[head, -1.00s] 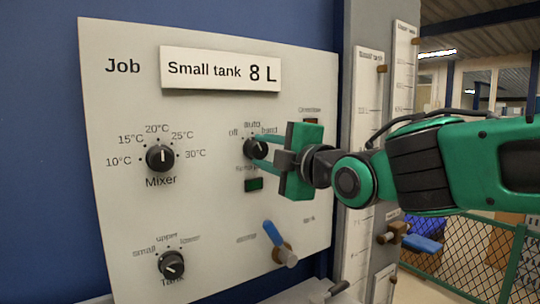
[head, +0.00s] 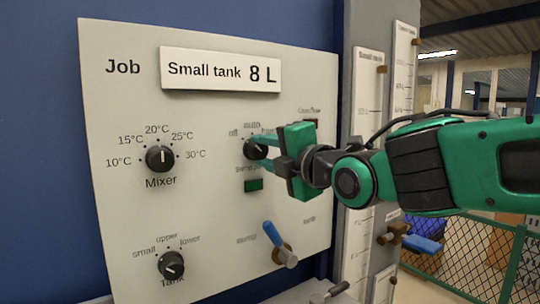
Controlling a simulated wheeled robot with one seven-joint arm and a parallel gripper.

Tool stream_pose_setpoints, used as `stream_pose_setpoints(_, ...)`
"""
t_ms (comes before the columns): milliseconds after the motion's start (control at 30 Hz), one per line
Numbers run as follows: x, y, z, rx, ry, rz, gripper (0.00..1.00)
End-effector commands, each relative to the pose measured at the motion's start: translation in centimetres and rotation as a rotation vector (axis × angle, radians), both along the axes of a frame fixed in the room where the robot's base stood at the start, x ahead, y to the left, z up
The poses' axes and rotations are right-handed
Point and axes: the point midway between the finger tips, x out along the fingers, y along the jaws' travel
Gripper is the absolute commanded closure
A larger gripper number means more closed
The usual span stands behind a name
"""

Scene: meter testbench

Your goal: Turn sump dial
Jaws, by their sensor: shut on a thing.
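The sump dial (head: 252,148) is a black round knob on the pale panel, with the marks off, auto and hand above it. My green gripper (head: 264,149) reaches in from the right and is shut on the dial, one finger above and one below. The fingers hide part of the dial's right side and the hand mark. I cannot clearly tell where its pointer stands.
The mixer dial (head: 160,158) is to the left and the tank dial (head: 171,265) lower left. A blue-handled lever (head: 274,236) sticks out below my gripper. A green button (head: 253,185) is just under the dial. A job sign (head: 220,72) is above.

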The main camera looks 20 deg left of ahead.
Motion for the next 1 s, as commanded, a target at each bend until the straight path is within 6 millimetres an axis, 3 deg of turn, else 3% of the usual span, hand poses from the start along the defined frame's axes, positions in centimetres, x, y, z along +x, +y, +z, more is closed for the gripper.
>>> stream_pose_setpoints(133, -0.1, 0.1, -0.1, -0.001, 0.001, 0.003, 0.90)
stream_pose_setpoints(167, -0.1, 0.1, -0.1, -0.001, 0.001, 0.003, 0.66)
stream_pose_setpoints(233, -0.1, 0.1, -0.1, -0.001, 0.002, 0.003, 0.49)
stream_pose_setpoints(667, -0.5, -0.5, -0.1, -0.001, 0.001, 0.001, 0.49)
stream_pose_setpoints(1000, -3.8, -4.5, -0.1, 0.000, -0.001, -0.001, 0.49)
